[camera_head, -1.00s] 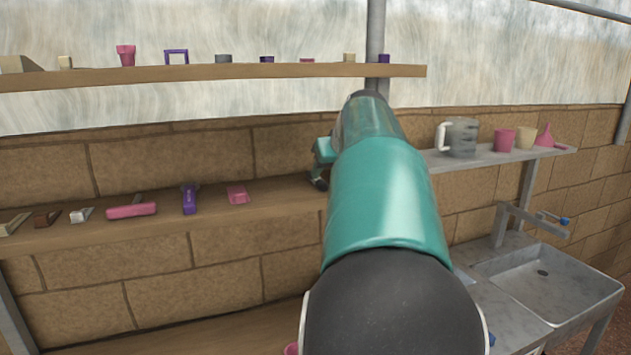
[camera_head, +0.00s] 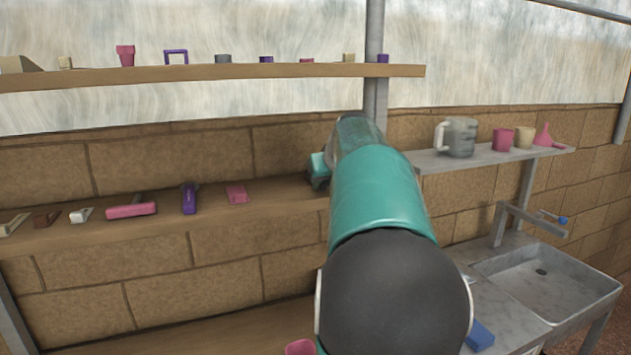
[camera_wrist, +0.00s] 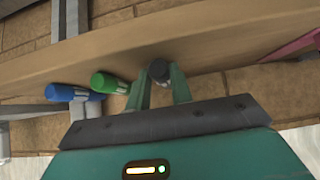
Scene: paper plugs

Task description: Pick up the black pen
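The black pen (camera_wrist: 158,71) shows in the wrist view as a small dark rounded end at the wooden shelf's edge. My gripper (camera_wrist: 161,72) has its two green fingers apart, with the dark end between or just beyond their tips. I cannot tell whether the fingers touch it. In the head view my arm hides the pen and the fingertips; only a teal part of my gripper (camera_head: 318,166) shows by the right end of the lower shelf.
A green pen-like cylinder (camera_wrist: 110,83) and a blue one (camera_wrist: 73,93) lie close to the fingers. The wooden shelf (camera_head: 265,203) also holds a purple item (camera_head: 189,199) and pink items. A metal shelf (camera_head: 490,156) with cups stands right, above a sink (camera_head: 541,283).

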